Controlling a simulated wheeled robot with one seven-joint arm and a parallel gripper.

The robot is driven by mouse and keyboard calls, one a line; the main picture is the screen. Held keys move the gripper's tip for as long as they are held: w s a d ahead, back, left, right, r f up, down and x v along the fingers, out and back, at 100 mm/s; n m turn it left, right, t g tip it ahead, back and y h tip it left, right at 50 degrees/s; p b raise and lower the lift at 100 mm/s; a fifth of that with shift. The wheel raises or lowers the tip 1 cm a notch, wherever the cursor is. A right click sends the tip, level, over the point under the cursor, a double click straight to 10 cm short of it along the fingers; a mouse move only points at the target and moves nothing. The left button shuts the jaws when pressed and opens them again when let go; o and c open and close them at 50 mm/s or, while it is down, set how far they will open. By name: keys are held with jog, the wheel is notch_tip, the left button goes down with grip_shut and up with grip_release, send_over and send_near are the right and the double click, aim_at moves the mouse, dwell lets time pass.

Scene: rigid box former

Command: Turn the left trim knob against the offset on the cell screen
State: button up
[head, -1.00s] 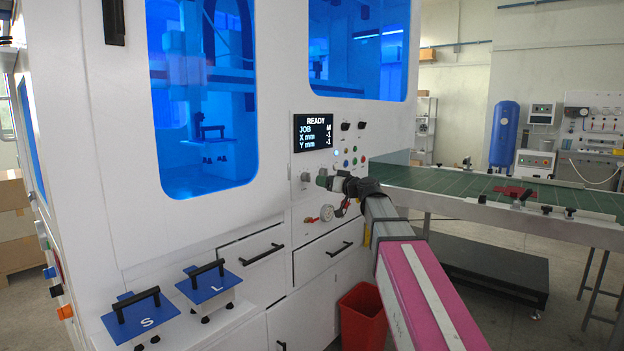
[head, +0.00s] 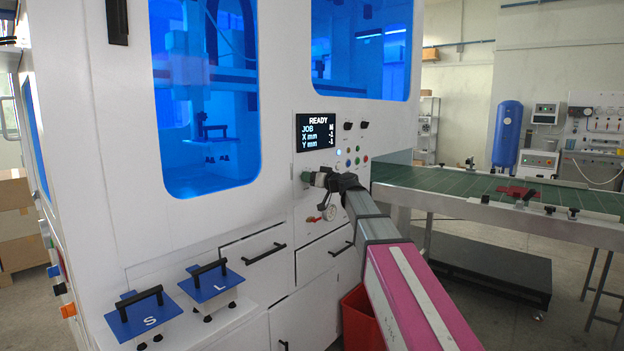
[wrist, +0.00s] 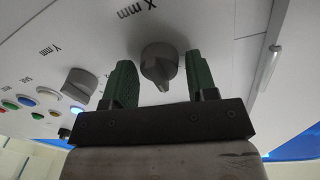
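The cell screen (head: 315,132) reads READY, JOB M, with X mm and Y mm lines; each value looks like -1, but the digits are small. The left trim knob, a grey knob marked X mm (wrist: 160,63), is on the white panel, its pointer end towards my gripper in the wrist view. My gripper (wrist: 161,70) has its green fingers on either side of this knob, with a gap visible on both sides. In the head view my gripper (head: 309,178) is at the panel below the screen and hides most of the knob.
A second grey knob, marked Y mm (wrist: 80,82), and several coloured buttons (wrist: 46,95) sit beside my gripper. A gauge (head: 329,213) and a red-handled valve (head: 312,219) are below. A red bin (head: 358,318) stands under my arm.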

jog(key=c, duration=0.6)
jog(key=shift+o, duration=0.2)
jog(key=shift+m, duration=0.3)
jog(key=m, duration=0.3)
jog(key=shift+m+g, duration=0.3)
jog(key=shift+m, duration=1.7)
jog(key=o, duration=0.9)
